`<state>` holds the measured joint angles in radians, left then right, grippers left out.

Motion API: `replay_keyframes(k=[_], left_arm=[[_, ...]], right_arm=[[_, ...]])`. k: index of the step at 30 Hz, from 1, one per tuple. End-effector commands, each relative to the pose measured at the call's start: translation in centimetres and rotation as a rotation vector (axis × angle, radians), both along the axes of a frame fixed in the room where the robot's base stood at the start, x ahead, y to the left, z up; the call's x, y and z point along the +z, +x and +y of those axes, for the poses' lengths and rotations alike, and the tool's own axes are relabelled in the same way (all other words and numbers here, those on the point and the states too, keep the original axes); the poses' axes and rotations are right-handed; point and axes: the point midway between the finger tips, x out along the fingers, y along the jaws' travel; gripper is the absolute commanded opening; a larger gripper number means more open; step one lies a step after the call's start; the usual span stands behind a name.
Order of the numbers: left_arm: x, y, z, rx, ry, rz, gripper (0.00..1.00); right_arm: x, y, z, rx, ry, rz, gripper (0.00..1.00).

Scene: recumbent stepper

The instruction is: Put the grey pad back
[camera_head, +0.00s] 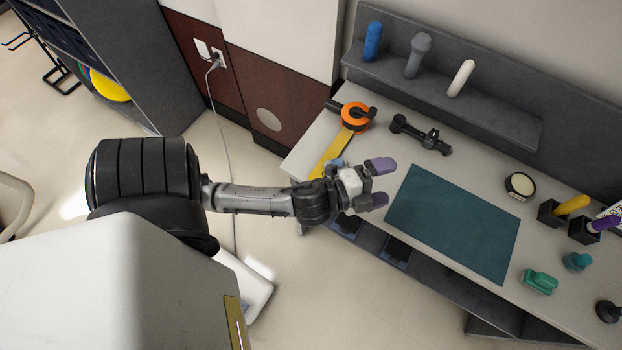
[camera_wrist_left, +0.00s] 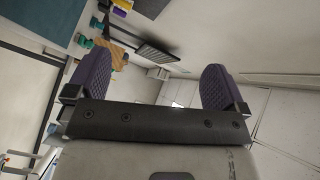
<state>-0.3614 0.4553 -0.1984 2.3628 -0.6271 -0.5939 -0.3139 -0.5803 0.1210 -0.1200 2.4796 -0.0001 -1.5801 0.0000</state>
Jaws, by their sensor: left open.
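A grey piece with a rounded, wider top (camera_head: 417,55) stands on the wall shelf, between a blue rounded cylinder (camera_head: 373,42) and a white one (camera_head: 461,78). It is the only loose grey item I make out, and I cannot tell for sure that it is the grey pad. My left gripper (camera_head: 379,183), with purple fingertips, is open and empty over the left part of the bench, near the left edge of the teal mat. In the left wrist view its two fingers (camera_wrist_left: 157,82) stand wide apart with nothing between them. My right gripper is not in view.
The teal mat (camera_head: 455,222) lies bare. Around it are an orange-and-black tool (camera_head: 354,116), a black fixture (camera_head: 420,135), a round black-rimmed disc (camera_head: 519,186), a green block (camera_head: 539,282) and yellow- and purple-handled items in black holders. The grey shelf (camera_head: 500,117) backs the bench.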

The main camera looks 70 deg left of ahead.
Motion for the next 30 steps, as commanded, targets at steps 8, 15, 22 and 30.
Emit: replay_keyframes(k=[8,15,22,30], left_arm=[[-10.7,-9.0,-0.3,0.44,-0.638,0.648,0.99],[-13.8,-15.6,-3.2,0.623,-0.867,0.996,0.99],[-14.3,-17.4,-4.1,0.667,-0.915,1.094,0.99],[-14.3,-17.4,-4.1,0.666,-0.914,1.094,0.99]], right_arm=[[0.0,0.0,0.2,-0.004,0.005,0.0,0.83],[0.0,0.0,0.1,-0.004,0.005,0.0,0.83],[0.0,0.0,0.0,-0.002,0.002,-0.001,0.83],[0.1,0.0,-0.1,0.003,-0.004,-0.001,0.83]])
